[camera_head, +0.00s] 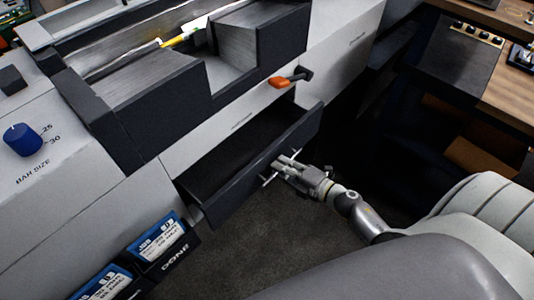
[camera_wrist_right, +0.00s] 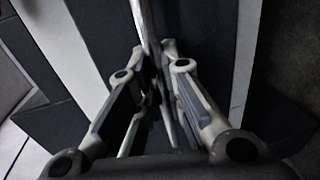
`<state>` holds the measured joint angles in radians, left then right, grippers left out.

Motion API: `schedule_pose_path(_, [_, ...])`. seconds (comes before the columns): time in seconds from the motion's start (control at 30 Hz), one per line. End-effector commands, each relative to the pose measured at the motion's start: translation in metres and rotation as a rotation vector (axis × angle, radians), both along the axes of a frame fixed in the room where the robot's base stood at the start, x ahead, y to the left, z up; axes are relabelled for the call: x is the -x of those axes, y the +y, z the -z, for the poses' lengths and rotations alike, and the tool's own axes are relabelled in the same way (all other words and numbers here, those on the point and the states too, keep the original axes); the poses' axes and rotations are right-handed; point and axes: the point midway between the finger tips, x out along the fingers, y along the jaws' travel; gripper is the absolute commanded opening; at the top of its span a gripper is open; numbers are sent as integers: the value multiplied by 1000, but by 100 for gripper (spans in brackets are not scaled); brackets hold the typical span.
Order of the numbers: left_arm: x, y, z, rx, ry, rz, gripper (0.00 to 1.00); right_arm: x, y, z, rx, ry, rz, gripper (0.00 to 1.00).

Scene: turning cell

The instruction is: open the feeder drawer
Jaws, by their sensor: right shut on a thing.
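The feeder drawer (camera_head: 222,200) stands pulled out from the pale machine front, and its dark, empty-looking inside shows from above. My right gripper (camera_head: 279,166) is at the outer side of the drawer front, shut on the drawer's thin metal handle (camera_head: 267,181). In the right wrist view the handle (camera_wrist_right: 147,22) runs as a light bar between the fingers of my right gripper (camera_wrist_right: 163,70). The fingers partly hide the handle. My left gripper is not in view.
An orange-tipped lever (camera_head: 281,82) sticks out above the drawer. A blue knob (camera_head: 23,140) is at left. Blue-labelled cards (camera_head: 160,240) in a dark holder stand near the drawer's lower left. Dark floor (camera_head: 270,225) lies open before the drawer. A wooden bench (camera_head: 506,103) is at right.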

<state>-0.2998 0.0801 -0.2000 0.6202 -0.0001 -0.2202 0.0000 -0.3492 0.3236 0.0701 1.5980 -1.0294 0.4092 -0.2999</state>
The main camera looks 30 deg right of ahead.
Motion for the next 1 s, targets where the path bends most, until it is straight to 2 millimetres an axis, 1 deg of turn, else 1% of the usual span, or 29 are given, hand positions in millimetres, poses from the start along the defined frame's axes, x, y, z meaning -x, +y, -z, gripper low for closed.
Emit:
schedule_pose_path(0.03, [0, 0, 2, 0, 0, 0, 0, 14, -5, 3, 0, 6, 1, 0])
schedule_pose_path(0.2, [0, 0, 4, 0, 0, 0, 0, 47, -17, 3, 0, 5, 1, 0])
schedule_pose_path(0.4, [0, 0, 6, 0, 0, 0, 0, 74, -27, 2, 0, 3, 2, 0])
schedule_pose_path(0.6, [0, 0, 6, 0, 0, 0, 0, 86, -31, 1, 1, 1, 2, 0])
schedule_pose_path(1.0, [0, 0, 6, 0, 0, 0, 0, 88, -32, 0, 0, 0, 2, 0])
